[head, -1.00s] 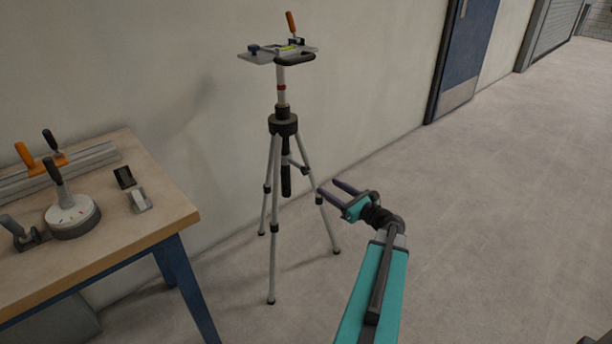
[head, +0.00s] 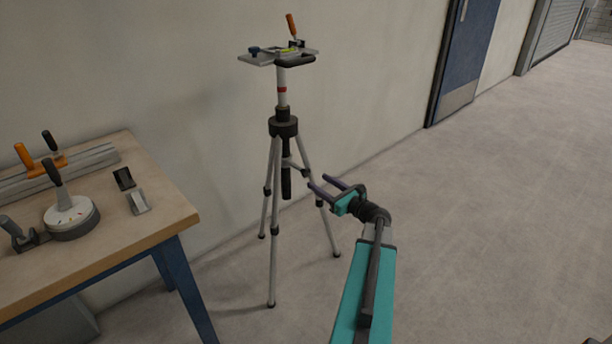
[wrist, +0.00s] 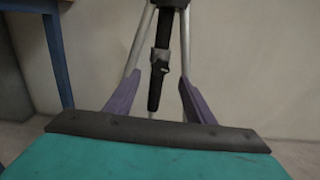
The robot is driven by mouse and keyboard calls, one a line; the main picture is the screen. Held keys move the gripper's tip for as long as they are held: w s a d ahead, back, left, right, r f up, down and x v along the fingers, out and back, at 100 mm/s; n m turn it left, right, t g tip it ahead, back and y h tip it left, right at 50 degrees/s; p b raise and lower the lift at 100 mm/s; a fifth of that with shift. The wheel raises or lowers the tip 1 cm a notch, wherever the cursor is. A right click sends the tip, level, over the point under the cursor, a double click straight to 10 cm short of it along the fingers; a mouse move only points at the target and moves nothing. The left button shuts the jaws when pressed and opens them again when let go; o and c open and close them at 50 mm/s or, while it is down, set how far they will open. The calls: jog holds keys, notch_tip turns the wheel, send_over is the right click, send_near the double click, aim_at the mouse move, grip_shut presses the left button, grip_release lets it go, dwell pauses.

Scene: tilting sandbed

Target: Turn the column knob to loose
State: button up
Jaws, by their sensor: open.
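A grey tripod (head: 272,215) stands on the floor by the wall, with a black collar (head: 283,126) and a centre column carrying a small top plate (head: 290,55). In the wrist view a small dark knob-like part (wrist: 160,68) sits on the column below the collar, above a black lower grip (wrist: 155,96). I cannot read its setting. My gripper (head: 318,182) is open and empty, to the right of the column's black lower end (head: 286,182) in the head view. In the wrist view its purple fingers (wrist: 159,77) lie either side of the column, apparently not touching it.
A wooden workbench (head: 165,212) with blue legs stands at left, holding a round dial base (head: 72,217) and clamps. Tripod legs spread close around my gripper. Open floor lies right, towards a blue door (head: 462,50).

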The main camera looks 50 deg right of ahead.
aim_at(308, 174)
jog(key=w, duration=0.5)
jog(key=w+b, duration=0.1)
jog(key=w, duration=0.2)
jog(key=shift+w+d, duration=0.2)
jog(key=shift+d, duration=0.15)
jog(key=c, duration=1.1)
jog(key=shift+o, duration=0.2)
